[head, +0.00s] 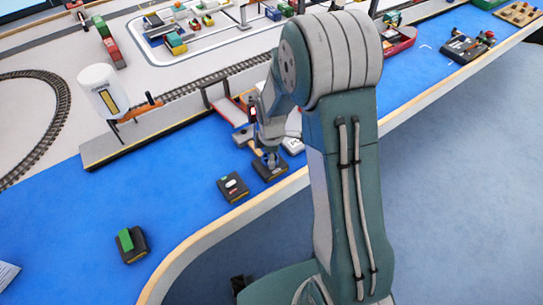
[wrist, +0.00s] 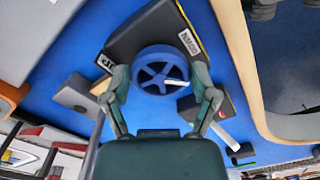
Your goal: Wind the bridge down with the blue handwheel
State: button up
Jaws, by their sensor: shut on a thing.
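The blue handwheel (wrist: 153,74) sits on a dark box (wrist: 140,32) in the wrist view. A small white mark or knob shows on the wheel's right side. One label on the box appears to read DOWN, another UP. My gripper (wrist: 160,84) has a finger on each side of the wheel and is shut on it. In the head view my gripper (head: 270,155) reaches down to the box (head: 269,170) near the table edge and hides the wheel. A reddish span (head: 228,108), perhaps the bridge, lies behind my wrist; its tilt is unclear.
A dark box with red and white buttons (head: 233,187) stands just left of the wheel's box. A box with a green block (head: 126,240) is farther left. A white tank (head: 103,90) and rail track (head: 50,120) lie behind. Blue table surface is clear between the boxes.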

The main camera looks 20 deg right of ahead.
jog(key=n, duration=0.4)
jog(key=shift+w+r+n, duration=0.1)
jog(key=shift+w+n, duration=0.2)
jog(key=shift+w, duration=0.05)
jog(key=shift+n, duration=2)
jog(key=o, duration=1)
jog(key=shift+w+a, duration=0.1)
notch_tip(320, 180, up, 12)
